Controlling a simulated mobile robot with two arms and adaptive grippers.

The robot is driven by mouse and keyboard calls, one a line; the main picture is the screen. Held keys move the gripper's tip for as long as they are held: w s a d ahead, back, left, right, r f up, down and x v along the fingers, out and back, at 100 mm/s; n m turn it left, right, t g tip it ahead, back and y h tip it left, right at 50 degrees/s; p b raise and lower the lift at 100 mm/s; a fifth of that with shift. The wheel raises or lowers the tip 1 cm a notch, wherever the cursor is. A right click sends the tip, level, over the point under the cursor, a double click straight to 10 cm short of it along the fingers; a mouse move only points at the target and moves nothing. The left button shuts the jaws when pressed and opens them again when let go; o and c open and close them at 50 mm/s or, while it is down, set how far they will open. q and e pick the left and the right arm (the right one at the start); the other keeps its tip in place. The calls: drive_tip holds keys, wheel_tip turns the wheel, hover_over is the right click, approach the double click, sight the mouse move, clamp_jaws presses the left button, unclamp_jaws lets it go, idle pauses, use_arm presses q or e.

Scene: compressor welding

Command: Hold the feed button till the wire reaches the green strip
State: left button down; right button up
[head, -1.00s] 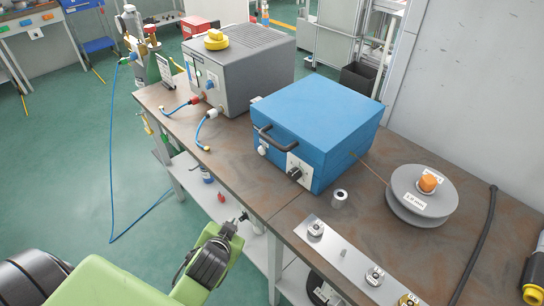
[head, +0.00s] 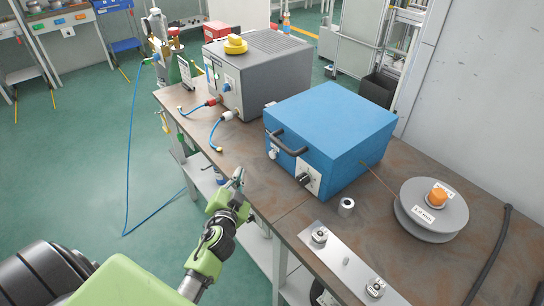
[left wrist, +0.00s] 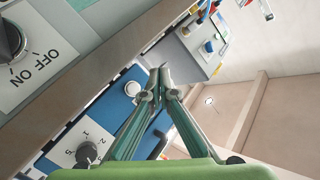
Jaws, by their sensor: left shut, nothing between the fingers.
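The blue feeder box (head: 330,125) stands on the bench. Its front has a black handle, a round white button (head: 273,154) and a dial plate (head: 307,178). In the left wrist view the white button (left wrist: 132,88) is beside my fingers, with the dial (left wrist: 86,152) lower left. My left gripper (head: 239,174) is shut and empty, in front of the box and left of the button in the head view. Its fingers also show in the left wrist view (left wrist: 160,72). Wire (head: 378,178) runs from a grey spool (head: 432,209) to the box. I cannot make out a green strip.
A grey machine (head: 258,75) with a yellow knob and blue cables stands behind-left on the bench. A small metal cylinder (head: 346,207) and a metal plate (head: 344,262) with fittings are at the front right. An OFF/ON plate (left wrist: 30,75) shows in the left wrist view.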

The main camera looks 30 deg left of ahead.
sight(272, 155)
drive_tip(key=shift+d, duration=0.2)
use_arm(q)
drive_tip(key=shift+w+d, duration=0.1)
drive_tip(key=shift+w, duration=0.05)
drive_tip(key=shift+w+d, duration=0.1)
drive_tip(key=shift+w, duration=0.15)
drive_tip(key=w, duration=0.2)
drive_tip(key=w+d, duration=0.1)
drive_tip(key=w, duration=0.1)
drive_tip(key=w+d+b, duration=0.1)
drive_tip(key=w, duration=0.1)
drive_tip(key=shift+d+f, duration=0.1)
drive_tip(key=shift+d, duration=0.15)
drive_tip(key=shift+w+d, duration=0.3)
drive_tip(key=shift+w, duration=0.45)
use_arm(e)
drive_tip(key=shift+d+f, duration=0.1)
drive_tip(key=shift+f, duration=0.6)
drive_tip(key=shift+f, duration=0.1)
use_arm(q)
drive_tip(key=shift+w+d+b, duration=0.15)
drive_tip(key=shift+w+b, duration=0.2)
drive_tip(key=shift+b, duration=0.05)
use_arm(e)
drive_tip(key=shift+f, duration=0.15)
